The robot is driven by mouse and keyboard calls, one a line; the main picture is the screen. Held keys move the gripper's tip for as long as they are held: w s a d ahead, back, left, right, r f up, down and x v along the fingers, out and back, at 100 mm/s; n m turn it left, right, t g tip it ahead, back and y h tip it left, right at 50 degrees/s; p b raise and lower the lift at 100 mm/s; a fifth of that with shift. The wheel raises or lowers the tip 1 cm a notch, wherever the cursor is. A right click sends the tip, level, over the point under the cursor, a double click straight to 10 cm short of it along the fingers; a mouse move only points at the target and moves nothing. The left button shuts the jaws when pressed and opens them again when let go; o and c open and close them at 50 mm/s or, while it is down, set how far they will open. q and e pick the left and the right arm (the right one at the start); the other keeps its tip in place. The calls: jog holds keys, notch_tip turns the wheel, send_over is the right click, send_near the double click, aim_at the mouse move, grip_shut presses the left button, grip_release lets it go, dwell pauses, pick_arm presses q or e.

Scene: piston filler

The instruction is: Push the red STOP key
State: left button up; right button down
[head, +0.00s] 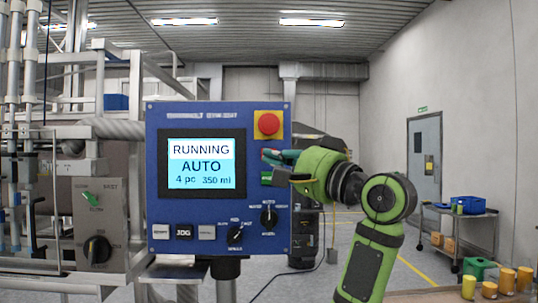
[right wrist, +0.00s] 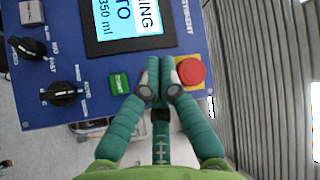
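The blue control panel (head: 212,105) faces me, its screen (head: 201,165) reading RUNNING, AUTO. A thin strip of the red STOP key (head: 270,151) shows at the panel's right side, between the round red mushroom button (head: 267,124) on its yellow plate and the green key (head: 266,178). My right gripper (head: 273,157) is at this key, its green-blue fingers pointing at the panel. In the right wrist view, the closed fingertips (right wrist: 160,70) lie between the green key (right wrist: 119,83) and the mushroom button (right wrist: 190,70) and hide the STOP key. Contact cannot be told. My left gripper is out of view.
Small push keys (head: 184,232) and black rotary knobs (head: 268,217) sit lower on the panel. The filler frame (head: 110,150) stands at left. A cart (head: 465,213) with a blue bin stands at right, with orange containers (head: 505,280) nearer me.

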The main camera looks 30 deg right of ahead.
aim_at(261, 153)
jog(key=w+d+p, duration=0.2)
jog(key=w+d, duration=0.2)
jog(key=w, duration=0.3)
jog(key=shift+d+p, duration=0.15)
jog(key=shift+p, duration=0.25)
jog(key=shift+w, duration=0.1)
dwell(1.0)
jog(key=shift+w+d, duration=0.2)
jog(key=shift+w, duration=0.05)
jog(key=shift+w+d+p, duration=0.2)
jog(key=shift+w+p, duration=0.1)
jog(key=shift+p, duration=0.1)
dwell(0.7)
dwell(0.4)
jog(key=shift+s+a+b, duration=0.4)
jog(key=shift+s, duration=0.25)
